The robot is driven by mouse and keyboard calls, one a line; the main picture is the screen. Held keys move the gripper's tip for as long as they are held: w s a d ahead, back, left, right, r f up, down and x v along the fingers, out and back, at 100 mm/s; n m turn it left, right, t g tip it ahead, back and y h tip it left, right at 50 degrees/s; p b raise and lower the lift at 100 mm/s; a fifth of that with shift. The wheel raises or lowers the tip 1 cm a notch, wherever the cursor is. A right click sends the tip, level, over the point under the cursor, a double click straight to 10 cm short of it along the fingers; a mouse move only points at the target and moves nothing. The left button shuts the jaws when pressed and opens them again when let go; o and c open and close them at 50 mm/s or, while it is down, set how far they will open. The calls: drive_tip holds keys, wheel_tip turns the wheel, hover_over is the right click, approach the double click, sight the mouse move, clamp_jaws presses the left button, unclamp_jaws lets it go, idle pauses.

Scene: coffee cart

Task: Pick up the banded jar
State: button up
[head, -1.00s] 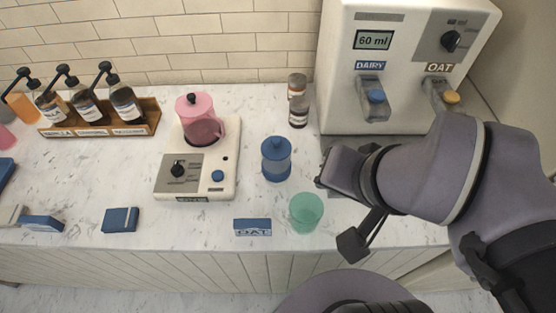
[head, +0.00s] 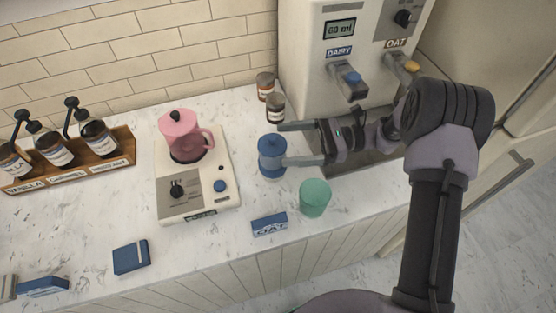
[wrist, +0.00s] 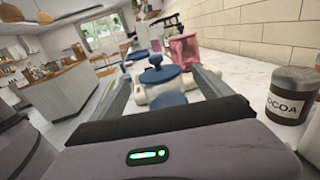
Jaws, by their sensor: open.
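The banded jar looks to be the blue lidded jar (head: 272,158), with a knob on top and a lighter band round its body. It stands upright on the marble counter, right of the white appliance. My gripper (head: 286,145) is open, reaching in from the right, with one finger past the jar's far side and the other at its near right side. In the wrist view the jar (wrist: 163,83) shows between my two fingers (wrist: 163,88), nearer the middle than either finger. I cannot tell whether a finger touches it.
The white appliance (head: 221,170) with a pink pitcher (head: 184,140) is left. Two small brown jars, one labelled COCOA (wrist: 292,95), stand behind. The milk dispenser (head: 310,75) is back right.

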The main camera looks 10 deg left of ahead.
sight(262, 160)
wheel_tip(262, 160, down, 6)
drive_tip(key=b, duration=0.3)
drive_tip(key=shift+f, duration=0.1)
drive_tip(key=p+x, duration=0.1)
drive_tip(key=x, duration=0.6)
drive_tip(key=shift+s+a, duration=0.2)
drive_tip(key=shift+a, duration=0.1)
drive_tip(key=shift+w, duration=0.1)
clamp_jaws()
